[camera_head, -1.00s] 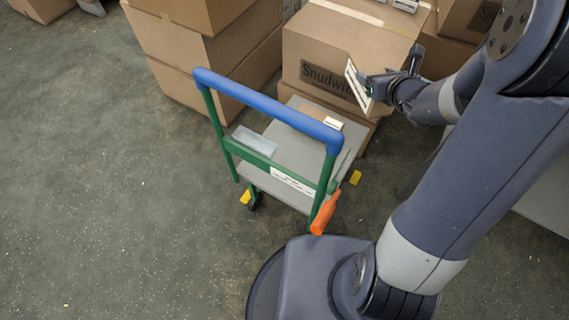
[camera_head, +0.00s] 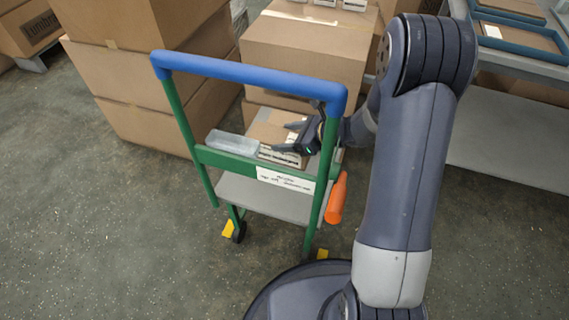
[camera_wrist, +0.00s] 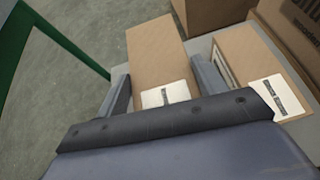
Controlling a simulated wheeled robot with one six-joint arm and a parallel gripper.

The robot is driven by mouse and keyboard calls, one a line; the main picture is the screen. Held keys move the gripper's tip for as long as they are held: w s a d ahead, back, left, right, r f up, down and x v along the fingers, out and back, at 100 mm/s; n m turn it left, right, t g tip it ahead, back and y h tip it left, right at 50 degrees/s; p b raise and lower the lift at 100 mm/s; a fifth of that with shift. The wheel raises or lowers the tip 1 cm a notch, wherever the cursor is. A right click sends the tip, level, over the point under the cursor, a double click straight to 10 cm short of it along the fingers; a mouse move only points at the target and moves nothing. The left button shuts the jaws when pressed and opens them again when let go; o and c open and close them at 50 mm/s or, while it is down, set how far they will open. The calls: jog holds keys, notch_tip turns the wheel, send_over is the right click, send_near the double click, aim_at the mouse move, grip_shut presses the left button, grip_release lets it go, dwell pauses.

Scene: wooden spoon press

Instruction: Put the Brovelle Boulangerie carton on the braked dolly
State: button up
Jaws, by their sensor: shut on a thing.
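The dolly has a green frame, a blue handle (camera_head: 250,70) and a grey deck (camera_head: 265,197). Yellow pieces (camera_head: 229,229) show near its wheels. My gripper (camera_head: 284,137) is over the dolly, behind the handle frame. It is shut on a brown carton (camera_head: 262,126) with a white label, which also shows between the fingers in the wrist view (camera_wrist: 158,50). The label is too small to read. I cannot tell whether the held carton touches the deck. A second labelled carton (camera_wrist: 262,70) stands on a grey surface right of it, with a narrow gap.
Large cartons (camera_head: 305,45) stand behind, with stacked boxes (camera_head: 135,75) at left. A grey shelf (camera_head: 515,130) is at right. The left floor is clear.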

jog(key=shift+f+b, duration=1.2)
jog(key=shift+f, duration=2.25)
jog(key=shift+f, duration=0.1)
jog(key=shift+f, duration=0.15)
jog(key=o, duration=1.5)
jog(key=shift+o, duration=0.2)
jog(key=shift+d+r, duration=0.1)
jog(key=shift+r, duration=0.3)
jog(key=p+v, duration=0.4)
jog(key=v, duration=0.7)
jog(key=shift+s+d, duration=0.2)
jog(key=shift+d, duration=0.1)
